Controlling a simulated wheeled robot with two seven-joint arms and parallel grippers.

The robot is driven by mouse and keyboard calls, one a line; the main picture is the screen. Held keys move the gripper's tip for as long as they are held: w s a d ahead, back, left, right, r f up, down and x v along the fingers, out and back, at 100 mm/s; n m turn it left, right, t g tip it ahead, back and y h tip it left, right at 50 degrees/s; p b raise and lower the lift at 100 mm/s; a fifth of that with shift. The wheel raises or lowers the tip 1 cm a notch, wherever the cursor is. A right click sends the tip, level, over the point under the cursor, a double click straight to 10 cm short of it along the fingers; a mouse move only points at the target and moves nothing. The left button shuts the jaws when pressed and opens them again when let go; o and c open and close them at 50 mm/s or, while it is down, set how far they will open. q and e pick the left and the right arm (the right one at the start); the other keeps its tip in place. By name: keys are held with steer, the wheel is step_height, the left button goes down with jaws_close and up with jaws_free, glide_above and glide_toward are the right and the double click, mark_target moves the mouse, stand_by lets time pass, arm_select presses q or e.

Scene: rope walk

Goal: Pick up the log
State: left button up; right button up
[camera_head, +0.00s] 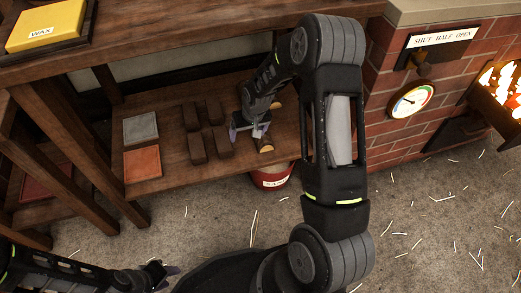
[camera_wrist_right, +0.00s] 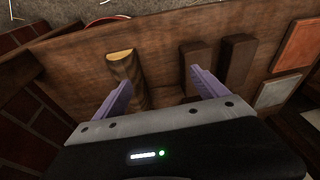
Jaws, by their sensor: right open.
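A short log (camera_head: 265,146) with a pale cut end lies on the wooden shelf (camera_head: 165,186) near its right front edge. It also shows in the right wrist view (camera_wrist_right: 127,70), lengthwise, with its pale end at the shelf edge. My right gripper (camera_head: 250,129) is open above the shelf at the log. In the right wrist view its purple fingers (camera_wrist_right: 158,85) are spread, with the log near the left finger and nothing gripped. The gripper and arm hide part of the log in the head view. My left gripper (camera_head: 163,275) is low at the bottom left, away from the shelf; its jaws are unclear.
Several dark brown blocks (camera_head: 197,148) lie left of the log. A grey tile (camera_head: 141,127) and an orange tile (camera_head: 142,166) lie further left. A red bucket (camera_head: 270,180) stands below the shelf edge. A brick furnace (camera_head: 385,120) stands right. The upper tabletop (camera_head: 180,32) overhangs behind.

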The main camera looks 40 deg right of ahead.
mark_target(264, 144)
steer(key=shift+m+h, duration=0.3)
steer(key=shift+h, duration=0.3)
steer(key=d+b, duration=0.1)
steer(key=d, duration=0.1)
steer(key=w+d+b, duration=0.1)
steer(key=d, duration=0.1)
steer(key=d+b, duration=0.1)
steer(key=d, duration=0.1)
steer(key=shift+w+d+f, duration=0.25)
steer(key=shift+d+f, duration=0.15)
steer(key=shift+d+r, duration=0.2)
arm_select(q)
steer(key=f, duration=0.5)
steer(key=shift+w+a, duration=0.15)
steer(key=shift+w, duration=0.1)
steer(key=shift+w+f+b, duration=0.1)
steer(key=shift+f+b, duration=0.25)
steer(key=shift+f, duration=0.25)
arm_select(e)
steer(key=shift+x, duration=1.3)
steer(key=b+x, duration=0.3)
steer(key=x, duration=0.2)
steer(key=shift+f, duration=0.2)
arm_select(q)
steer(key=f, duration=0.3)
steer(key=shift+w, duration=0.25)
